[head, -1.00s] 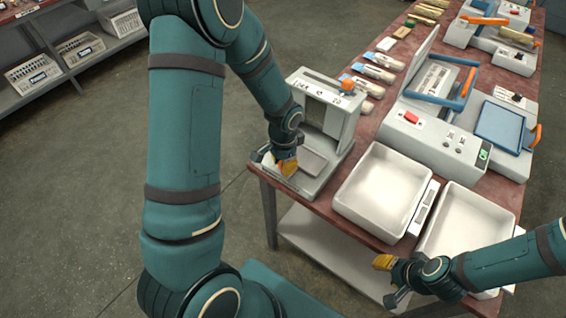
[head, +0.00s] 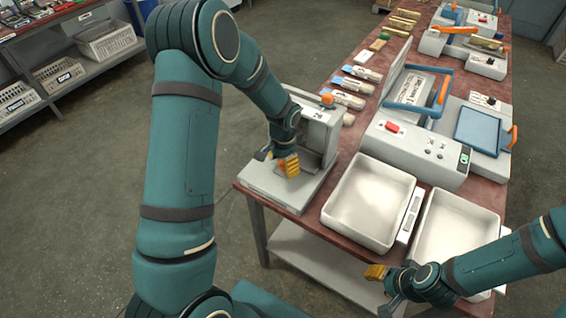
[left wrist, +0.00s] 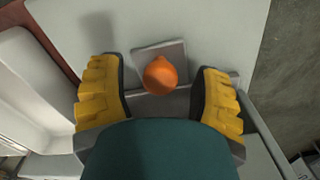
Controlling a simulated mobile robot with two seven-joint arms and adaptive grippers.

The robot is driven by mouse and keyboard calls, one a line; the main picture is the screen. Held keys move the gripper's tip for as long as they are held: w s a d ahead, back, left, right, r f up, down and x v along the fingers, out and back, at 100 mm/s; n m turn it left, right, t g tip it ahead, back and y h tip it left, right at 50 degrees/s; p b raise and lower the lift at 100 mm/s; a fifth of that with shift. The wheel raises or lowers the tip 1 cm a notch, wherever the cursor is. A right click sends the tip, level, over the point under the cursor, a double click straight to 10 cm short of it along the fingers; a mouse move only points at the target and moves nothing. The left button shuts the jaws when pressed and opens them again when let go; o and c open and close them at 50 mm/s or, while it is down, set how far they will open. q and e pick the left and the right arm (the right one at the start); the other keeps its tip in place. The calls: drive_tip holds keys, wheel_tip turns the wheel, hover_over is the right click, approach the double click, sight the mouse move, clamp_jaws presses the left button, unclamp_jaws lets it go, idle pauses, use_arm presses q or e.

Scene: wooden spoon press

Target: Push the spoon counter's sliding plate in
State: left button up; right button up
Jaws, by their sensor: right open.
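The spoon counter (head: 318,122) is a light grey machine at the near left corner of the table, with an orange knob on its upright part and a flat base (head: 275,190) in front. My left gripper (head: 279,161) hangs low over the base, close in front of the upright, hiding part of the sliding plate area. In the left wrist view its yellow fingers are spread apart, with an orange knob (left wrist: 160,76) between them in the picture and a grey plate (left wrist: 172,50) behind. I cannot tell whether anything touches. My right gripper (head: 382,288) is open and empty before the right tray.
Two white trays (head: 368,203) (head: 456,228) lie right of the counter. A grey press with a blue handle (head: 425,145) stands behind them. Wrapped spoons (head: 349,84) lie along the table's left edge. Shelves with baskets stand at far left; open floor lies between.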

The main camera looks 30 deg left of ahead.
use_arm(q)
drive_tip(key=shift+r, duration=0.1)
wheel_tip(320, 180, up, 12)
idle(0.6)
